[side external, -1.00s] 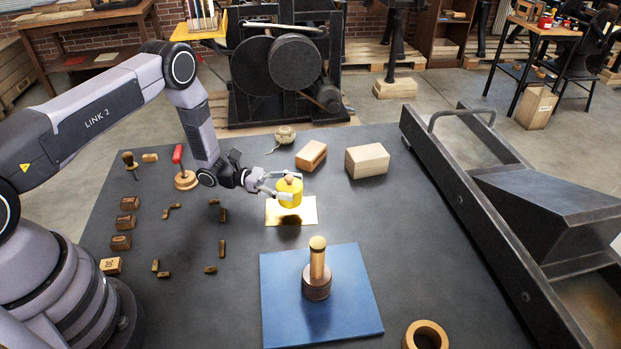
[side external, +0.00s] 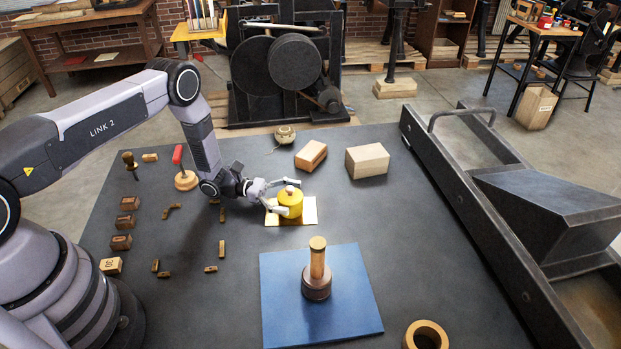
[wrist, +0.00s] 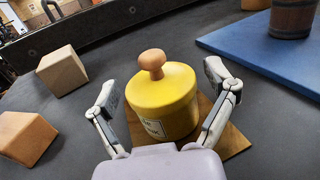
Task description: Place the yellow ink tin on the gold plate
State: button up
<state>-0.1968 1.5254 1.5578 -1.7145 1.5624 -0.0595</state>
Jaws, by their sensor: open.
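The yellow ink tin (side external: 290,205) stands upright on the gold plate (side external: 309,214), with its round wooden knob on top. In the wrist view the tin (wrist: 165,100) shows a pale label on its near side, and part of the gold plate (wrist: 232,143) shows around its base. My gripper (side external: 284,196) is open and low beside the tin. In the wrist view its two fingers (wrist: 165,93) stand apart on either side of the tin, with a visible gap on each side.
A blue mat (side external: 350,310) carries a wooden-handled round tool (side external: 317,270). Two wooden blocks (side external: 311,155) (side external: 367,161) lie behind the plate. Small wooden pieces (side external: 124,222) are spread at left. A wooden ring (side external: 425,335) lies at front right. A metal press bed (side external: 500,220) bounds the right.

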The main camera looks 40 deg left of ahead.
jog(key=shift+r, duration=0.2)
jog(key=a, duration=0.2)
jog(key=s+a+r, duration=0.1)
jog(key=r, duration=0.6)
jog(key=shift+d+r, duration=0.2)
jog(key=shift+r, duration=0.1)
jog(key=s+d+r+m+g+y, duration=0.1)
jog(key=s+r+m+g+y, duration=0.3)
jog(key=s+r+m, duration=0.5)
jog(key=s+d+r+m+g+y, duration=0.1)
jog(key=s+r+m+g+y, duration=0.3)
jog(key=r, duration=1)
jog(key=s+a+r+m+t+y, duration=0.3)
jog(key=s+a+m+y, duration=0.1)
jog(key=s, duration=0.4)
jog(key=s+a+r+m+t+y, duration=0.4)
jog(key=s+a+m+y, duration=0.1)
jog(key=s, duration=0.4)
jog(key=shift+a+r, duration=0.3)
jog(key=shift+a, duration=0.05)
